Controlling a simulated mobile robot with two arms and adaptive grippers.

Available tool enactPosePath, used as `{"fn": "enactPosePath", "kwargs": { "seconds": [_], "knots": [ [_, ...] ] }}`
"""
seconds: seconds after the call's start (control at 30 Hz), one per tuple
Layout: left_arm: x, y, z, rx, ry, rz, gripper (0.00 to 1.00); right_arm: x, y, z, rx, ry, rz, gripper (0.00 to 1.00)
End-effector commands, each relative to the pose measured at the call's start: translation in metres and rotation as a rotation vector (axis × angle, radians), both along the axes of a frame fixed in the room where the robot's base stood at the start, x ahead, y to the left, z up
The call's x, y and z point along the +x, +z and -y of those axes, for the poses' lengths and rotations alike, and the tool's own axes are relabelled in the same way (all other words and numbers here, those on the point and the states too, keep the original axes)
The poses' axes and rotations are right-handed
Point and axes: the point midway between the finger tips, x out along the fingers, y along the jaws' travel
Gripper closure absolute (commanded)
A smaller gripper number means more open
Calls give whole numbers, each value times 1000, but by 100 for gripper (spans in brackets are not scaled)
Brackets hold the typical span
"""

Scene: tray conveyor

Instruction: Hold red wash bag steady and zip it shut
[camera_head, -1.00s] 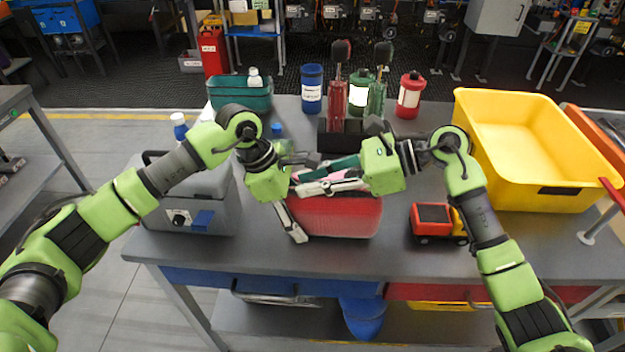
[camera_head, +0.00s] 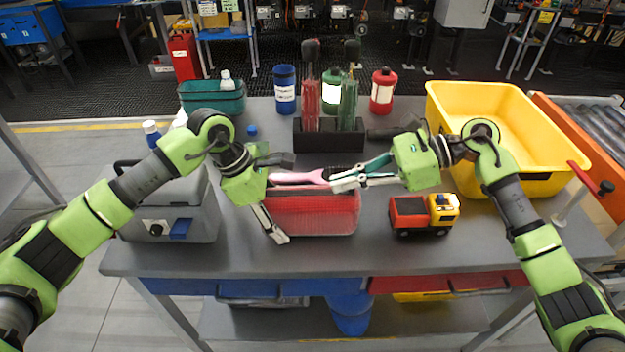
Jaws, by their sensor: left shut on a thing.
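The red wash bag (camera_head: 318,217) sits upright near the front edge of the grey table. A pink item (camera_head: 300,177) shows along its top at the left, so the top looks open there. My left gripper (camera_head: 268,190) is shut on the bag's left end, with one finger down its front side. My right gripper (camera_head: 350,175) is over the bag's top right corner, its fingers pointing left. A teal piece lies along these fingers. I cannot tell whether they hold something. The zip and its pull are too small to see.
A toy truck (camera_head: 424,214) stands right of the bag, with a yellow bin (camera_head: 560,187) behind. A grey case (camera_head: 165,215) is at the left. A black holder (camera_head: 310,142) with tall red and green tools stands behind the bag. Bare table lies right of the truck.

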Motion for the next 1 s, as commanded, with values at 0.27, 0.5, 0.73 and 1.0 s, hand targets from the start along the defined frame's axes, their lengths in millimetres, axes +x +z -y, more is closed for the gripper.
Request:
{"fn": "enactPosePath", "kwargs": {
  "seconds": [0.27, 0.5, 0.73, 1.0],
  "knots": [
    [0, -2, -2, 4, 1, -3, 79, 1, 0, 15, -2, -4, 2, 100],
    [0, -2, -3, 6, 2, -2, 79, 2, 0, 16, -3, -7, 2, 81],
    [0, -2, -2, 6, 1, -3, 79, 1, 0, 14, -1, -3, 0, 81],
    [-1, -2, -1, 6, -1, -2, 79, 1, 6, 29, -3, -4, 2, 81]
  ]
}}
